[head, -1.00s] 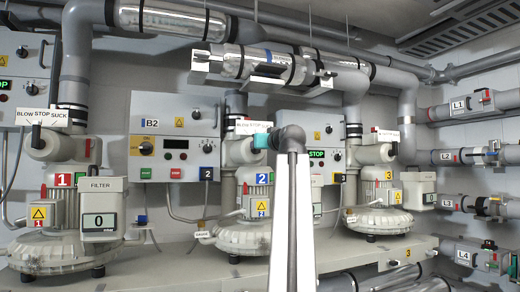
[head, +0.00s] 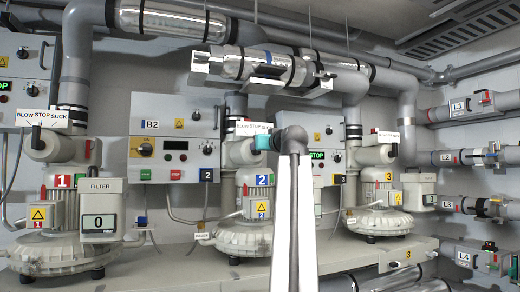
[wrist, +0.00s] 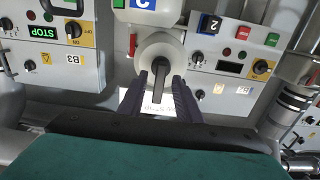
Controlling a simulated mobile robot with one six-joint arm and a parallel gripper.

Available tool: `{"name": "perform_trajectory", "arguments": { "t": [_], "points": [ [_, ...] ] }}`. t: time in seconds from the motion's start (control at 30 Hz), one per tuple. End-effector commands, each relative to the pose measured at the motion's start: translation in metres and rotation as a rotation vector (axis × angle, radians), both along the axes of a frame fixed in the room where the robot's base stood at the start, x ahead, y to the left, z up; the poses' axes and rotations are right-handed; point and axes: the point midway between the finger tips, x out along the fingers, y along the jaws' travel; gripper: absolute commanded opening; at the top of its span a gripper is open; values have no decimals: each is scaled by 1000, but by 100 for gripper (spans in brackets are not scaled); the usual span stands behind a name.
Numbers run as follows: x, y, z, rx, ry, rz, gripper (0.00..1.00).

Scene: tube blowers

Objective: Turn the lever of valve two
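Valve two (head: 238,152) is the pale valve body above blower 2, partly hidden by my arm in the head view. In the wrist view, which is upside down, its round pale hub (wrist: 160,50) carries a dark lever (wrist: 158,86). The white position sign (wrist: 158,103) lies behind the lever and is mostly covered. My gripper (wrist: 163,82) has its two dark fingers on either side of the lever, with a gap visible on both sides. It is open. In the head view the fingers are hidden; the teal wrist part (head: 263,142) shows close to the valve.
Valve one (head: 42,148) with its sign stands at left, and blower 3 (head: 380,222) at right. Control box B2 (head: 174,145) is left of valve two. Silvery overhead pipes (head: 262,68) run above. The shelf (head: 180,268) carries the blowers.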

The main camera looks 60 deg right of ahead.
Motion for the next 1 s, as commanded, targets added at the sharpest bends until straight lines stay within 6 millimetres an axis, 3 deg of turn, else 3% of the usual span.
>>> {"name": "perform_trajectory", "arguments": {
  "t": [0.13,1.0],
  "points": [
    [-15,11,-3,0,1,-1,31],
    [-69,51,0,2,2,-1,31]
  ]
}}
